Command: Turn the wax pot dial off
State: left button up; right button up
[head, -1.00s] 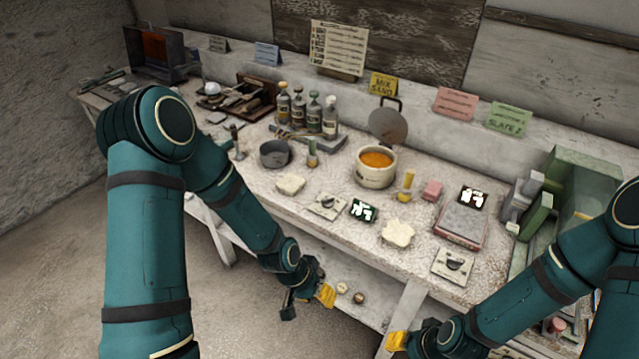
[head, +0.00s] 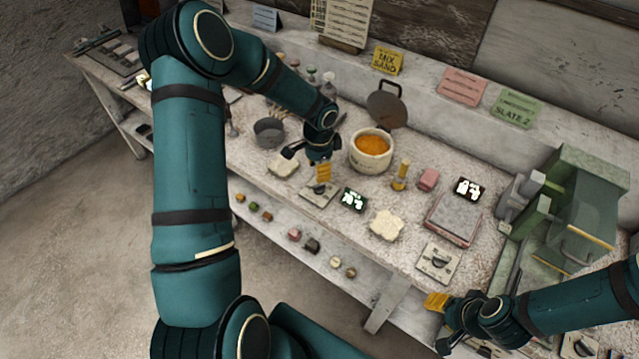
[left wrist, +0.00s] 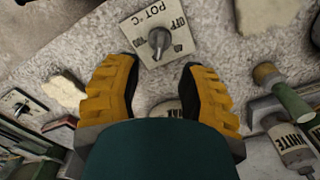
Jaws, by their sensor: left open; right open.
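The pot dial is a pale plate lettered "POT °C" and "OFF" with a dark knob (left wrist: 159,38), at the top middle of the left wrist view. In the head view its plate (head: 316,197) lies on the bench below my left gripper (head: 323,172). That gripper is open and points down, its yellow fingers (left wrist: 160,92) apart with the dial between and beyond them, no contact visible. The knob's exact setting is hard to tell. The wax pot (head: 371,150), cream with orange wax, stands behind to the right. My right gripper (head: 437,302) is open and empty by the bench's front edge.
A second dial plate (head: 438,262) lies near the front edge at right. A grey pan (head: 269,131), a yellow-handled tool (head: 401,175) and a pale lump (head: 386,225) are nearby. A green machine (head: 575,205) stands at right.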

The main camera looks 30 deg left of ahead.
aim_at(319, 188)
pick_arm(q)
notch_tip(319, 188, down, 7)
jog(key=shift+f, duration=0.15)
jog(key=shift+o, duration=0.2)
grip_shut()
